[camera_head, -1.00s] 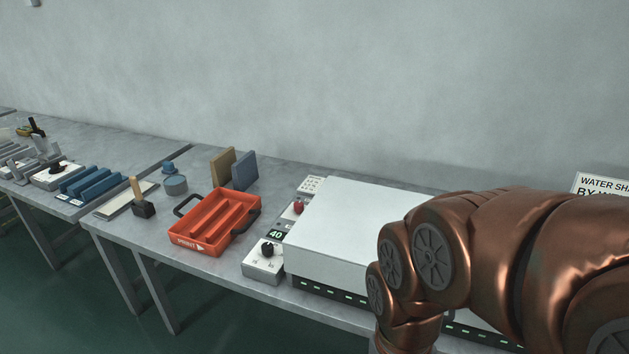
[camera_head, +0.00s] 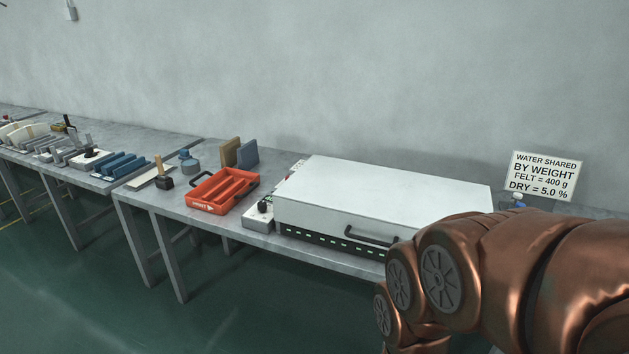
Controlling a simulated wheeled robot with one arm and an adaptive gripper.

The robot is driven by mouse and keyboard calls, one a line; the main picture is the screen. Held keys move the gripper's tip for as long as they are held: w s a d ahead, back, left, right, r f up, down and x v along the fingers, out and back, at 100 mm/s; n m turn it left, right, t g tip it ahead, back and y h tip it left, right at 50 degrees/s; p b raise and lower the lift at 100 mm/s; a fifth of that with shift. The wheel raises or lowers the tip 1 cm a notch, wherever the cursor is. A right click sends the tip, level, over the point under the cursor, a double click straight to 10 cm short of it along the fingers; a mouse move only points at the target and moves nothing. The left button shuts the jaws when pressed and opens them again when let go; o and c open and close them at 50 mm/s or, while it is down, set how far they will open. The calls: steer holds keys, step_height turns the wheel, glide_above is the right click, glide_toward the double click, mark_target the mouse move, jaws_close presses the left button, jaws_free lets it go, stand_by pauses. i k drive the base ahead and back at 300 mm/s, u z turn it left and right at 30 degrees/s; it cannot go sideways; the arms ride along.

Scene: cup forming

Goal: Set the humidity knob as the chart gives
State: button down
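The black knob (camera_head: 264,206) sits on a small light control box (camera_head: 257,222) at the left end of a large white cabinet (camera_head: 385,196). The knob's pointer and scale are too small to read now. A sign (camera_head: 544,177) at the right reads "WATER SHARED BY WEIGHT, FELT = 400 g, DRY = 5.0 %". A small pale card (camera_head: 298,165) behind the cabinet's left end is unreadable and partly hidden. My copper arm fills the lower right, in front of the cabinet's right part. My gripper is outside the picture.
An orange tray (camera_head: 222,190) stands left of the control box. A mallet (camera_head: 163,175), a blue-grey round container (camera_head: 191,165), two upright boards (camera_head: 239,153) and several blue blocks (camera_head: 122,165) lie farther left. The green floor (camera_head: 100,285) before the benches is clear.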

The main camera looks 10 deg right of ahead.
mark_target(262, 206)
steer(key=u, duration=1)
steer(key=i, duration=1.05)
steer(key=z, duration=0.85)
steer(key=i, duration=0.95)
steer(key=z, duration=0.85)
